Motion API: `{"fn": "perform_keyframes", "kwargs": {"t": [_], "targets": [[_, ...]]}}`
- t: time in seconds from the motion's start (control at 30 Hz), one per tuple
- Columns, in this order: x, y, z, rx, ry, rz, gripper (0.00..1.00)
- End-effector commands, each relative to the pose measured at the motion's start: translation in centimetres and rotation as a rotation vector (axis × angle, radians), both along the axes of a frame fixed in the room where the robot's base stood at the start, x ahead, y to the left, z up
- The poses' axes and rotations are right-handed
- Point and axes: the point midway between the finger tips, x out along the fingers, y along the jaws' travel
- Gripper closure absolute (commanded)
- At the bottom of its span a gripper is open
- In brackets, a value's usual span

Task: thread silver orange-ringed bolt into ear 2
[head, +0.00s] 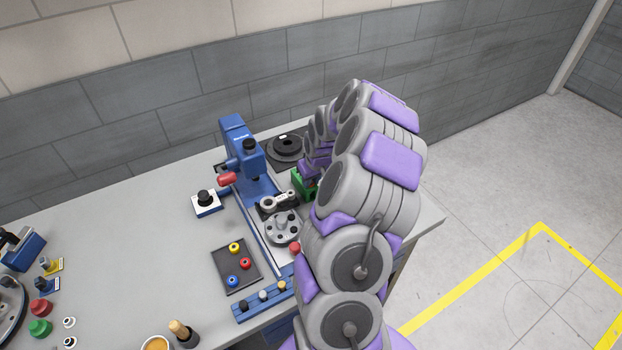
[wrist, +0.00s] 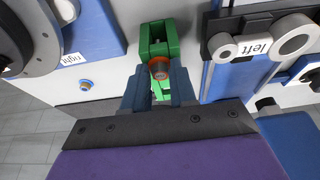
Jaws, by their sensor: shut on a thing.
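In the wrist view my gripper (wrist: 160,88) is shut on a silver bolt with an orange ring (wrist: 160,68), held between its dark fingertips. The bolt overlaps the front of a green block with a notch (wrist: 160,38); I cannot tell whether it touches the block. In the head view the green block (head: 301,184) shows beside my arm, which hides my gripper and the bolt. A grey round part with holes and lobes (head: 283,229) sits nearer on the table. No ear carries a readable "2", so I cannot tell which is ear 2.
A grey link marked "left" (wrist: 258,48) lies right of the green block. A label "right" (wrist: 75,58) and a small blue-ringed piece (wrist: 86,85) are left. A blue press (head: 240,150) stands behind. A dark tray (head: 236,265) holds yellow, red and blue ringed pieces.

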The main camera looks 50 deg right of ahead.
Motion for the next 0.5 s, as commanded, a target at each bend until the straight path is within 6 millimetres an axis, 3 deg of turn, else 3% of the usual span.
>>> {"fn": "perform_keyframes", "kwargs": {"t": [0.17, 0.5], "targets": [[-0.3, 0.3, -0.4, 0.011, 0.013, 0.002, 1.00], [-0.3, 0.2, 2.2, 0.005, 0.007, 0.001, 1.00]]}}
